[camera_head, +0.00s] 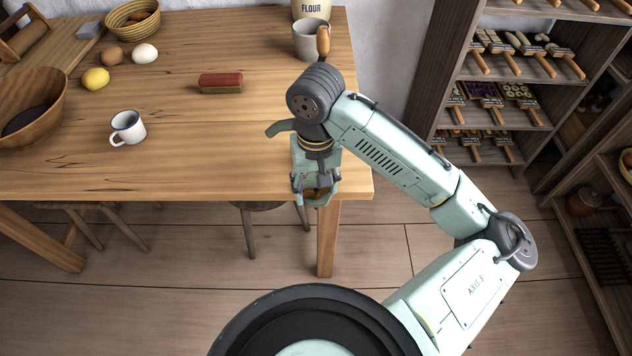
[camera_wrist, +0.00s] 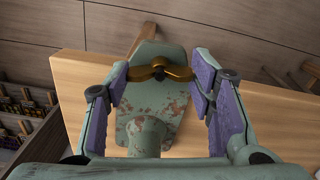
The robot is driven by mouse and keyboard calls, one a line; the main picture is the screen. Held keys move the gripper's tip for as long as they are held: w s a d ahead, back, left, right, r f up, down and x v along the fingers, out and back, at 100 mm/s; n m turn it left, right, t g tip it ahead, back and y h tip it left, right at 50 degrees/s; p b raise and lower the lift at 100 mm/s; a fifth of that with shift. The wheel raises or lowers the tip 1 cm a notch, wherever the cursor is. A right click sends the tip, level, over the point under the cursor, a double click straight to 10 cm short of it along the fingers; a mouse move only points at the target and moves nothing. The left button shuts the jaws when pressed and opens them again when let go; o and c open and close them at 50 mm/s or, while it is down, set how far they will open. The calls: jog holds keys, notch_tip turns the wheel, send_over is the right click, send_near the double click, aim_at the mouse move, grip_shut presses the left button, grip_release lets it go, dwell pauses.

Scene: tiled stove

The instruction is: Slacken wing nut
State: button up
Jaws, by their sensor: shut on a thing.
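The brass wing nut (camera_wrist: 172,72) sits between my gripper's purple-padded fingers (camera_wrist: 160,67) in the wrist view, its two wings spread left and right toward the pads. My gripper is shut on it. Behind it is a worn green metal body with rusty patches (camera_wrist: 150,108), at the table edge. In the head view my gripper (camera_head: 316,188) points down at the front right corner of the table, and the nut is small and mostly hidden there. My wrist hides most of the green body.
The wooden table (camera_head: 230,150) holds a white mug (camera_head: 128,128), a lemon (camera_head: 96,78), a wooden bowl (camera_head: 32,105), a red-topped block (camera_head: 221,83) and a grey cup (camera_head: 308,40). A stool (camera_head: 252,215) stands under the table. Shelves (camera_head: 500,90) stand to the right.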

jog(key=n, duration=0.3)
jog(key=shift+n, duration=0.4)
jog(key=n, duration=0.3)
jog(key=shift+n, duration=0.3)
jog(key=n, duration=0.6)
jog(key=shift+n+b, duration=0.3)
jog(key=shift+b, duration=0.05)
jog(key=o, duration=1.2)
jog(key=shift+c, duration=0.2)
jog(key=shift+r, duration=3.75)
